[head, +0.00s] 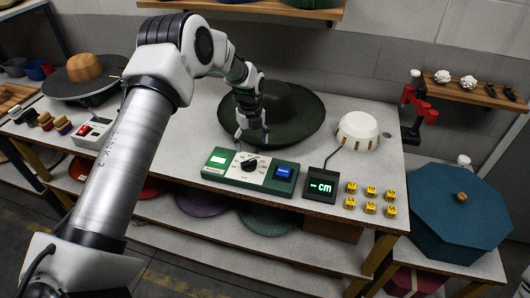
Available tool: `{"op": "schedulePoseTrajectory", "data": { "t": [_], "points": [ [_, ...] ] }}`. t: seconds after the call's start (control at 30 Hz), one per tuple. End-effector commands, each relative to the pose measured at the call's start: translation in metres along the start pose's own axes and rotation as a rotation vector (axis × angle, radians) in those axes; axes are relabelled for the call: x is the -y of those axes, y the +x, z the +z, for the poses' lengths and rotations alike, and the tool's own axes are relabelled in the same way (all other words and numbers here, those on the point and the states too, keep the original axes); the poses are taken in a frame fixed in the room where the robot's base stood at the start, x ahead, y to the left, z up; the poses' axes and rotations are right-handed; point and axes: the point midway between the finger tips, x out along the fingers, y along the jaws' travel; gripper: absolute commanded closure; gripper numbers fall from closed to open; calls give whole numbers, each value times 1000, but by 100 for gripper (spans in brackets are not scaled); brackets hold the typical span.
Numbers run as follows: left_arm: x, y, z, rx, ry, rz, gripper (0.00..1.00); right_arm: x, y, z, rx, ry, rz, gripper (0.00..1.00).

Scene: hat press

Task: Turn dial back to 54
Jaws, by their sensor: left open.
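The dial (249,165) is a dark knob on the pale middle panel of a green control box (222,173). Its marks are too small to read. A blue button (284,173) sits on the box's right part. My left gripper (252,141) is open and empty, pointing down just behind and above the dial, apart from it. A small black display (321,186) right of the box shows green "-- cm". My right gripper is not in view.
A dark green wide-brimmed hat (297,112) lies behind my left gripper. A white dome device (357,131) stands to the right. Several yellow blocks (370,190) lie at the front right. A white box with a red switch (91,132) stands left.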

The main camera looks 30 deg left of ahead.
Motion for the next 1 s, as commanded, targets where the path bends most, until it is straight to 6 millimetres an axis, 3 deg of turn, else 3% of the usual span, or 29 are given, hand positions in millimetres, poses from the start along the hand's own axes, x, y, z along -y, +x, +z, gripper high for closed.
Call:
{"op": "schedulePoseTrajectory", "data": {
  "t": [0.4,0.67,0.77,0.83,0.87,1.0],
  "points": [
    [0,68,-1,-1,-3,1,19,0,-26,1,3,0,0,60],
    [0,74,-1,-1,-3,0,19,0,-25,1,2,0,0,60],
    [0,74,-1,-1,-3,1,47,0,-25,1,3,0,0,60],
    [-1,74,-1,-1,-3,1,72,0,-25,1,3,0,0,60],
    [-1,74,-1,-1,-3,1,79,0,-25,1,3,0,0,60],
    [-1,75,-2,-2,-3,2,79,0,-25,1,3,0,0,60]
  ]
}}
